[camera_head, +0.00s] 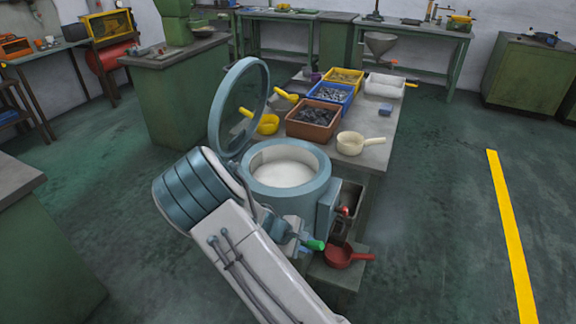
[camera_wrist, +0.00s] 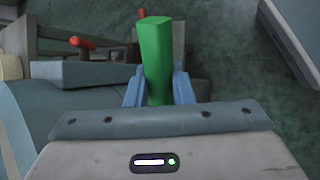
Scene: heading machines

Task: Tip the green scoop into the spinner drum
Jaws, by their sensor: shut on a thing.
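My gripper (camera_wrist: 158,92) is shut on the handle of the green scoop (camera_wrist: 157,48), which stands up between its blue fingers in the wrist view. In the head view the green handle (camera_head: 315,245) shows beside my gripper (camera_head: 300,240), low at the front right of the spinner drum. The scoop's bowl is hidden in both views, so its contents and tilt cannot be told. The spinner drum (camera_head: 285,152) is a blue-grey round tub with a pale inside, and its round lid (camera_head: 239,105) stands raised at the left.
Behind the drum, a table (camera_head: 372,158) holds brown (camera_head: 313,117), blue (camera_head: 332,95) and yellow (camera_head: 343,77) bins of parts. A cream scoop (camera_head: 351,143) and yellow scoop (camera_head: 268,124) lie there too. A red scoop (camera_head: 338,256) sits low at the drum's right. The right floor is clear.

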